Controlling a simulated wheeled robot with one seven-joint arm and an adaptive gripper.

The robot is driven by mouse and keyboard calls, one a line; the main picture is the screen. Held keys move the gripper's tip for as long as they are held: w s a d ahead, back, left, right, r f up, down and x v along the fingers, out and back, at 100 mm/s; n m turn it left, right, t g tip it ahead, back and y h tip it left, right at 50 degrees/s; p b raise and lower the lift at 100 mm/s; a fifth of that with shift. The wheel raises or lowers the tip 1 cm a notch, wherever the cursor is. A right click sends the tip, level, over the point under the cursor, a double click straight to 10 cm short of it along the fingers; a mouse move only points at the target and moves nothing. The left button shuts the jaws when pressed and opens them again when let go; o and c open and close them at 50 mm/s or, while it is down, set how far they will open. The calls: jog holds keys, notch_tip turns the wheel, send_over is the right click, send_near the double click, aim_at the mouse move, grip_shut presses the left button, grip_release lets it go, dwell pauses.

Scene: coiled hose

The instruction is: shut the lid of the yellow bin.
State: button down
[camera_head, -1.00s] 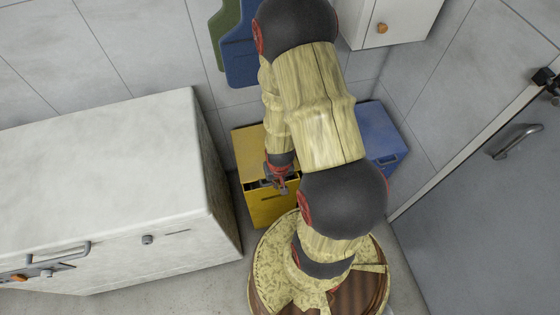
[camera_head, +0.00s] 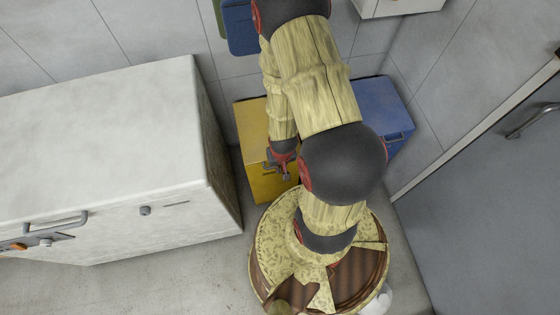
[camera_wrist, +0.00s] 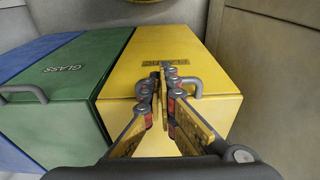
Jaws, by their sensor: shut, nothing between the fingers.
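The yellow bin (camera_head: 253,130) stands against the back wall, partly hidden by my arm. In the wrist view its lid (camera_wrist: 185,48) lies flat on the body with no clear gap, and a grey handle (camera_wrist: 195,85) shows at its front edge. My gripper (camera_head: 284,175) is at the front of the bin, near the top edge. In the wrist view its fingertips (camera_wrist: 162,80) are together and empty, in front of the handle and lid edge. I cannot tell whether they touch the bin.
A green bin marked GLASS (camera_wrist: 65,85) stands beside the yellow one, with a blue bin (camera_head: 382,108) beyond it. A white cabinet (camera_head: 110,140) stands close on the left. A grey door (camera_head: 490,180) is on the right. Some floor (camera_head: 150,280) is clear in front.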

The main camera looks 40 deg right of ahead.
notch_tip(320, 180, up, 7)
jog(key=s, duration=0.1)
jog(key=shift+a+r, duration=0.15)
jog(key=shift+a, duration=0.15)
